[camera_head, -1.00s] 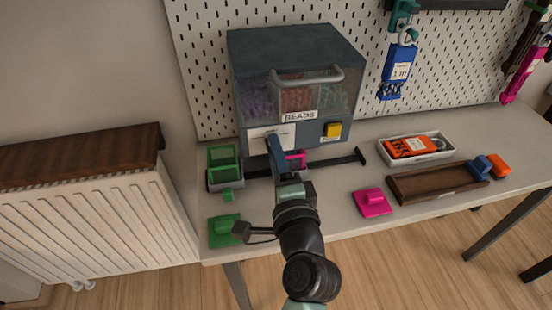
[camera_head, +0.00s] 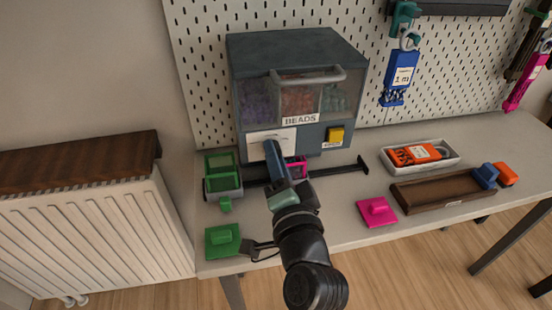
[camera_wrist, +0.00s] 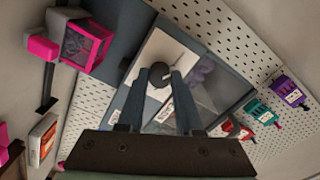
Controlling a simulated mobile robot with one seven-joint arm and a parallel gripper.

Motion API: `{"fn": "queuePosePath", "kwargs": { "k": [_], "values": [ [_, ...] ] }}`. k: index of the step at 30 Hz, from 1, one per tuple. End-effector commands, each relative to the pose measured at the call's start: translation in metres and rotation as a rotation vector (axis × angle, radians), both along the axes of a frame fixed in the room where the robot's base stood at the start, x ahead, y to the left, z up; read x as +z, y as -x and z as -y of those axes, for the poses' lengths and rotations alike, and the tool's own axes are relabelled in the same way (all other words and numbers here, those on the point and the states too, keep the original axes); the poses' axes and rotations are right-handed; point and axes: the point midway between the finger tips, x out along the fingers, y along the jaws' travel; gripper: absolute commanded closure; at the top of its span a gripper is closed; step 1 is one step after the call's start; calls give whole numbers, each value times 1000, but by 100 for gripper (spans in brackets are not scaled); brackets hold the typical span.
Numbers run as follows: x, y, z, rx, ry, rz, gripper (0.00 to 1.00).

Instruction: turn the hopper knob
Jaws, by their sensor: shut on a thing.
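The bead hopper (camera_head: 292,50) is a dark blue box with clear bins of coloured beads and a "BEADS" label. It stands at the back of the table against the pegboard. Its round dark knob (camera_wrist: 159,68) sits on a white front plate (camera_head: 288,136). In the wrist view, the blue fingers of my gripper (camera_wrist: 160,76) close on the knob from both sides. In the head view, my gripper (camera_head: 270,146) reaches the white plate and hides the knob.
A green cart (camera_head: 223,178) and a pink cart (camera_head: 299,169) stand on a dark rail (camera_head: 335,168) below the hopper. Green (camera_head: 222,240) and pink (camera_head: 376,211) lids lie in front. An open brown tray (camera_head: 437,188) and a white box (camera_head: 420,153) lie right.

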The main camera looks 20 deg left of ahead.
Motion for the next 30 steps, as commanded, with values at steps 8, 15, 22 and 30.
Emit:
{"fn": "queuePosePath", "kwargs": {
  "k": [8,15,22,30],
  "values": [
    [-1,0,0,0,3,-1,64],
    [-1,0,0,0,2,-1,36],
    [0,1,1,0,0,-1,36],
    [-2,30,22,-4,0,-3,36]
  ]
}}
